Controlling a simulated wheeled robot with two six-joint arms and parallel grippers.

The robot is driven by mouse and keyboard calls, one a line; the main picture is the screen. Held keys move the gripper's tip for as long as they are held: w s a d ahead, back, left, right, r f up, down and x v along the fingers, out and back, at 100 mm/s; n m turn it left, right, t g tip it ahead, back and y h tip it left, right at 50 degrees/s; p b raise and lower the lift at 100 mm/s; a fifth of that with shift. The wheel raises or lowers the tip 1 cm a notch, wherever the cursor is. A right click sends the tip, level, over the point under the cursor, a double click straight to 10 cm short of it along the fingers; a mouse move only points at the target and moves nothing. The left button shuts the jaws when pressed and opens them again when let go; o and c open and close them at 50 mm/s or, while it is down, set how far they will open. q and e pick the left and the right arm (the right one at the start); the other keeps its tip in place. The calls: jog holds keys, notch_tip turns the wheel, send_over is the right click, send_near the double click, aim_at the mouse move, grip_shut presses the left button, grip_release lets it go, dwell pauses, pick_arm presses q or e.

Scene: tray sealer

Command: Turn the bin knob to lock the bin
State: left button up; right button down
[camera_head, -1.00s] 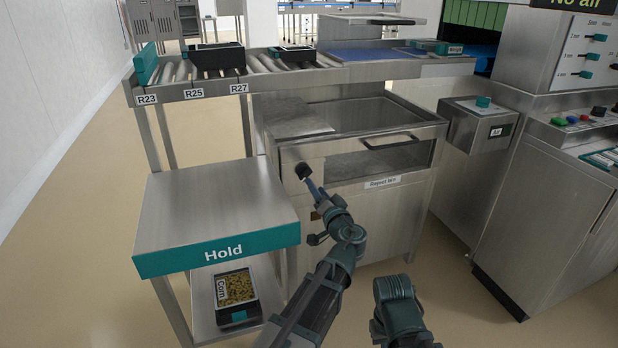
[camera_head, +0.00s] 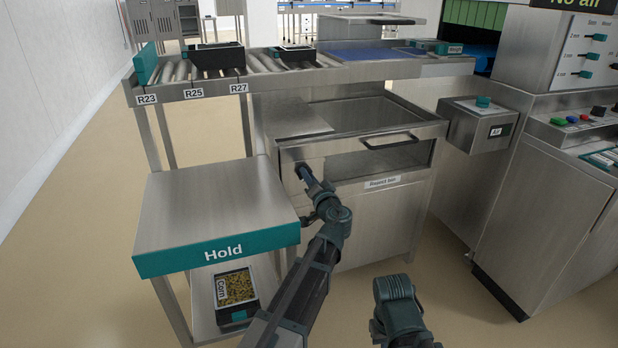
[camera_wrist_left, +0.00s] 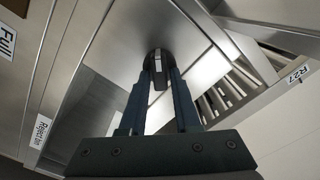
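The bin knob (camera_wrist_left: 160,66) is dark and round with a raised grip, on the upper left of the reject bin's (camera_head: 385,225) steel front. My left gripper (camera_wrist_left: 161,72) reaches it, with one blue finger on each side of the knob's grip in the wrist view. I cannot tell whether the fingers press on it or leave a small gap. In the head view my left gripper (camera_head: 308,178) covers most of the knob. Part of my right arm shows at the bottom, but its fingers are out of view.
The Hold table (camera_head: 215,210) stands close to the left of my left arm, with a corn tray (camera_head: 237,287) on its lower shelf. The roller conveyor (camera_head: 190,92) runs behind. The bin's handle (camera_head: 390,140) is right of the knob. Open floor lies between bin and right-hand machine.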

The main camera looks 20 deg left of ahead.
pick_arm(q)
grip_shut()
dwell(1.1)
